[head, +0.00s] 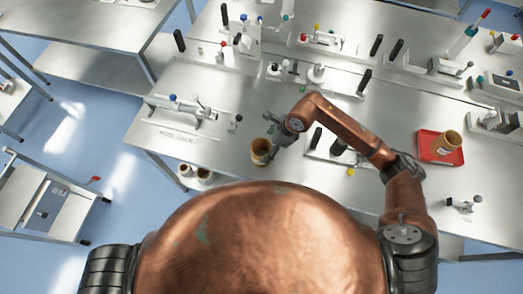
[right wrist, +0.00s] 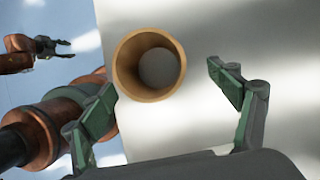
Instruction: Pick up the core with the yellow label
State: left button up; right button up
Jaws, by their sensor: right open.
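A brown tube-shaped core (head: 262,151) stands upright near the front edge of the steel table. In the right wrist view the core (right wrist: 148,64) shows its open top and hollow inside; no label is visible there. My right gripper (head: 277,139) is open and empty, just right of the core in the head view. In the wrist view its fingers (right wrist: 162,78) lie on either side, the left one closer to the core. Another brown core (head: 446,143) with a pale label lies in a red tray; the label's color is unclear. My left gripper (right wrist: 58,46) looks open, away from the table.
The red tray (head: 428,155) is on the right of the table (head: 225,100). Fixtures with dark posts and knobs line the back. A small device (head: 180,108) sits left of the core.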

aim_at(259, 143)
jog(key=x, duration=0.1)
jog(key=p+x, duration=0.1)
jog(key=x, duration=0.1)
jog(key=p+x, duration=0.1)
jog(key=x, duration=0.1)
jog(key=shift+s+a, duration=0.35)
jog(key=shift+f, duration=0.25)
jog(key=shift+c, duration=0.6)
jog(key=c, duration=1.2)
jog(key=shift+r, duration=0.1)
